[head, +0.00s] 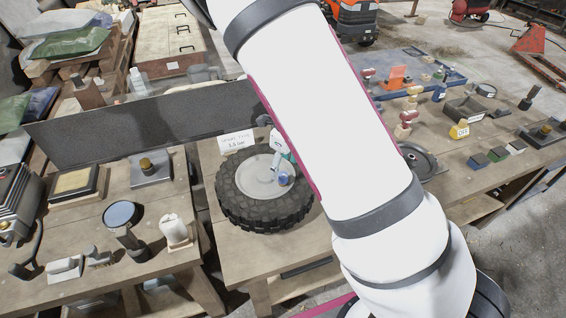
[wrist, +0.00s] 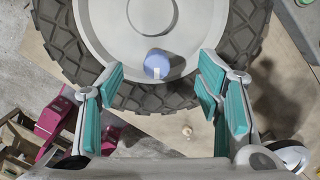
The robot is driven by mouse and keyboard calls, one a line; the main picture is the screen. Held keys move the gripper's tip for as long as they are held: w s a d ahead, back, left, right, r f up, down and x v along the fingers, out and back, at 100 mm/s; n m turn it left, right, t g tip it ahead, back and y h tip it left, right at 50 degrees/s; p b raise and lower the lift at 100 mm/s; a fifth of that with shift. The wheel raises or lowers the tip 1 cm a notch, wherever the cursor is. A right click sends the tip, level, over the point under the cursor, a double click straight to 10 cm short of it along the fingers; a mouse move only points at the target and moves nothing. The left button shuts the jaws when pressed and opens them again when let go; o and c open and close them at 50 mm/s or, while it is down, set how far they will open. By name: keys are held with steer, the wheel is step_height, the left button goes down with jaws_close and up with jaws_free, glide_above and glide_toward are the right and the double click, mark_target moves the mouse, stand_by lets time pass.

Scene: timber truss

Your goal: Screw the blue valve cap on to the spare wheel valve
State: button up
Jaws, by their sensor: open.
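The spare wheel (head: 232,204), a knobbly black tyre with a pale grey rim, lies flat on the wooden bench. It fills the top of the wrist view (wrist: 250,25). The blue valve cap (wrist: 157,64), with a small pale mark on its near side, shows near the rim's edge. It is also a small blue spot in the head view (head: 284,180). My gripper (head: 280,167) is over the rim's right side. In the wrist view my gripper (wrist: 162,75) has its teal fingers wide apart, one either side of the cap, not touching it. The valve is not visible; I cannot tell how the cap sits on it.
A white label card (head: 236,142) stands behind the tyre, with a dark upright panel (head: 110,130) behind to the left.

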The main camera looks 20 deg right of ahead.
mark_target(281, 174)
steer(key=n, duration=0.6)
steer(key=shift+w+g+b, duration=0.1)
steer(key=shift+g+b, duration=0.2)
steer(key=n, duration=0.6)
steer(key=shift+a+g+y+b, duration=0.15)
steer(key=shift+g+y+b, duration=0.15)
steer(key=shift+f, duration=0.15)
steer(key=shift+f+b, duration=0.7)
steer(key=shift+f, duration=0.95)
steer(key=shift+c, duration=0.3)
jaws_close()
